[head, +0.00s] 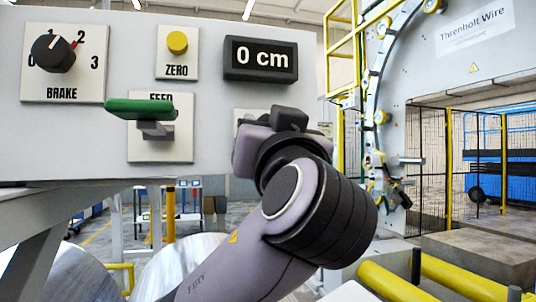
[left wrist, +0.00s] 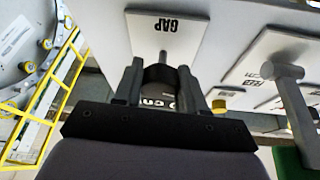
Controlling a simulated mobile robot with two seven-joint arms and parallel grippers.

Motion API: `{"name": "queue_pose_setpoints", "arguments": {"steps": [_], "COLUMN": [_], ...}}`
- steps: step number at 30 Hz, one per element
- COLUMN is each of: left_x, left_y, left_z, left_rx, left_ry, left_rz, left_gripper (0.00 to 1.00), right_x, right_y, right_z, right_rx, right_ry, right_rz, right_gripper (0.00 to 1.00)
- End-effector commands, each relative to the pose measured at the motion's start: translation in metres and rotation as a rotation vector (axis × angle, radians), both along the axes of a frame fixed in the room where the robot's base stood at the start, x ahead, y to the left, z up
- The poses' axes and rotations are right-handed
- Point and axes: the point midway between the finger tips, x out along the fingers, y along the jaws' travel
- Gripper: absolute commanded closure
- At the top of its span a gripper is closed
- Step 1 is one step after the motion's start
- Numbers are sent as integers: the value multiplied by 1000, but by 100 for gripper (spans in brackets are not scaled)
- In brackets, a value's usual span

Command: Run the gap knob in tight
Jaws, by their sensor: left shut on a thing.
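The gap knob (left wrist: 158,74) is a dark round knob on the white plate marked GAP (left wrist: 165,28), which appears upside down in the left wrist view. My left gripper (left wrist: 159,70) is shut on it, one finger on each side. In the head view my left arm and gripper (head: 285,125) reach up to the grey panel (head: 210,97) below the display and hide the knob. Only a corner of the gap plate (head: 243,117) shows there. My right gripper is in neither view.
The display (head: 260,60) reads 0 cm. Left of my gripper are the FEED lever with its green handle (head: 141,109), the yellow ZERO button (head: 177,42) and the BRAKE knob (head: 53,53). Yellow rollers (head: 392,283) lie at lower right, before a large ring (head: 373,100).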

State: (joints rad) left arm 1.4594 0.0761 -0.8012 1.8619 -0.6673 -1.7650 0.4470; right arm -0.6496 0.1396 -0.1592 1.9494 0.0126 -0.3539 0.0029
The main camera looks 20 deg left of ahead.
Motion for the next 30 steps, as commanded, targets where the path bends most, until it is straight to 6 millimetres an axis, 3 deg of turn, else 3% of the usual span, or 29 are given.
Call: {"name": "queue_pose_setpoints", "arguments": {"steps": [1,3,9,30], "left_x": [0,0,0,-1], "left_y": [0,0,0,1], "left_z": [-8,-6,-2,3], "left_rx": [25,72,220,772], "left_ry": [21,52,152,524], "left_rz": [-3,-3,-3,-1], "left_gripper": [90,90,90,90], "right_x": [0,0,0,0], "right_y": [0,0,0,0], "right_z": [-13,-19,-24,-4], "right_rx": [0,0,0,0], "right_ry": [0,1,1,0], "right_rz": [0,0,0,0], "right_gripper": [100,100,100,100]}}
